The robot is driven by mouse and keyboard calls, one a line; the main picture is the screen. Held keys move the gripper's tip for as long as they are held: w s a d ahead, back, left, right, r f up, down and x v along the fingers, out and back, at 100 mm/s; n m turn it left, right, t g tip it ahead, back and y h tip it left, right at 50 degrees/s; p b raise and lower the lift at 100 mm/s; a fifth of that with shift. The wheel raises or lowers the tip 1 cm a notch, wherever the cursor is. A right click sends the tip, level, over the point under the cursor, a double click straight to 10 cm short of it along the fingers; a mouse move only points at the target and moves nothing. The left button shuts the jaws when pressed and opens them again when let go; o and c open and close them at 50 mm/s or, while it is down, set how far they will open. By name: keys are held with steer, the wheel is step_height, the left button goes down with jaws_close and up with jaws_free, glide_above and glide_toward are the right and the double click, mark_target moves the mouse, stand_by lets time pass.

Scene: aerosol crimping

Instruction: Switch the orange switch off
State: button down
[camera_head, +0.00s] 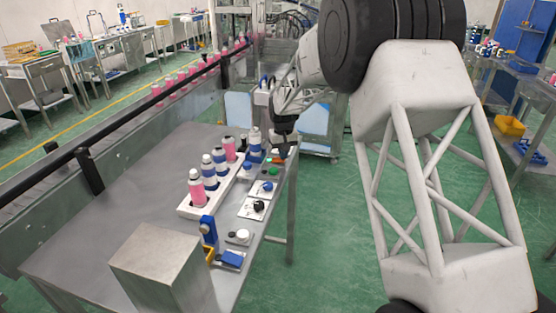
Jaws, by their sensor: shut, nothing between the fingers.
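The orange switch (276,160) is a small orange patch near the far right end of the metal table, partly hidden by my gripper. My gripper (281,147) is dark and points down, directly over or just behind the switch. It is shut with nothing in it. I cannot tell whether its fingertips touch the switch. The switch's on or off position is too small to make out.
Beside the switch are a green button (273,170), a blue knob (267,186) and a black knob (258,206). Bottles stand in a white rack (188,212) to the left. A metal box (150,262) stands at the near edge.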

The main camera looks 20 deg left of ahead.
steer(key=shift+f, duration=0.55)
stand_by(0.4)
steer(key=shift+r, duration=2.85)
steer(key=shift+r, duration=0.15)
steer(key=shift+r, duration=2.35)
